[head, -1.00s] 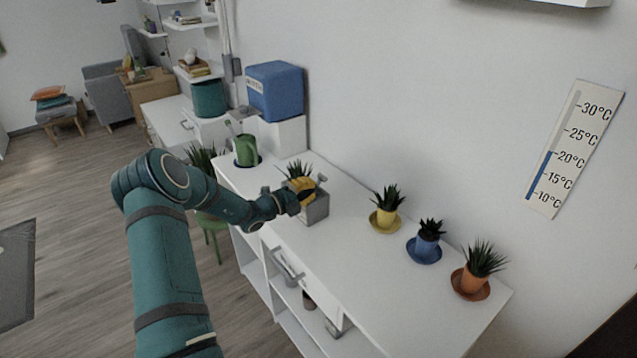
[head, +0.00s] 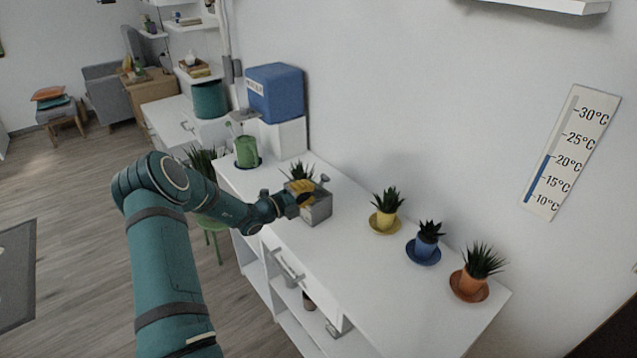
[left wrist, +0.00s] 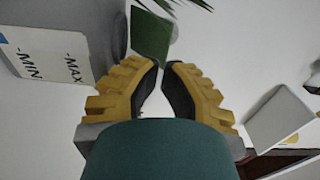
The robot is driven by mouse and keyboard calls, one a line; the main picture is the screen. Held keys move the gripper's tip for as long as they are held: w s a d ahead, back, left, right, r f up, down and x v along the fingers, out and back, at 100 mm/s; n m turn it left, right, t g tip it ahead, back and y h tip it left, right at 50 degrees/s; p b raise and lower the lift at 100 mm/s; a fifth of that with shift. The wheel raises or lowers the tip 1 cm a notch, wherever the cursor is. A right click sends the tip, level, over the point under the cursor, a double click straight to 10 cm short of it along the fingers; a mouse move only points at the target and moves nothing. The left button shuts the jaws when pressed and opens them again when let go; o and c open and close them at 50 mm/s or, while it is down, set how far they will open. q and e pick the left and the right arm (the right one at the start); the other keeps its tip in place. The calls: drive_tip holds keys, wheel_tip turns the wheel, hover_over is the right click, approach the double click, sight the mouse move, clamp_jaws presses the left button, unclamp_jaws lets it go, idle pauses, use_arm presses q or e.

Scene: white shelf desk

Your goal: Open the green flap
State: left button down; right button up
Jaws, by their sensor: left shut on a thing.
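The green flap (left wrist: 151,38) shows as a dark green square plate in the left wrist view, right at my fingertips. My left gripper (left wrist: 163,68) has its yellow fingers closed together at the plate's lower edge. In the head view my left gripper (head: 302,187) is at the upper left side of a grey box planter (head: 316,210) with a spiky plant. The flap itself cannot be made out in the head view, where the fingers cover that part of the box. My right gripper is in neither view.
The box stands on a white shelf desk (head: 350,250). Yellow (head: 384,220), blue (head: 427,244) and orange (head: 471,283) pots stand to its right. A green watering can (head: 246,152) and a blue tank (head: 275,92) are behind left. A MIN/MAX panel (left wrist: 48,52) shows in the wrist view.

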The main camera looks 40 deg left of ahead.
use_arm(q)
drive_tip(key=p+v, duration=0.2)
drive_tip(key=v, duration=0.4)
drive_tip(key=shift+p, duration=0.35)
idle(0.4)
drive_tip(key=v, duration=1.2)
drive_tip(key=shift+d, duration=0.1)
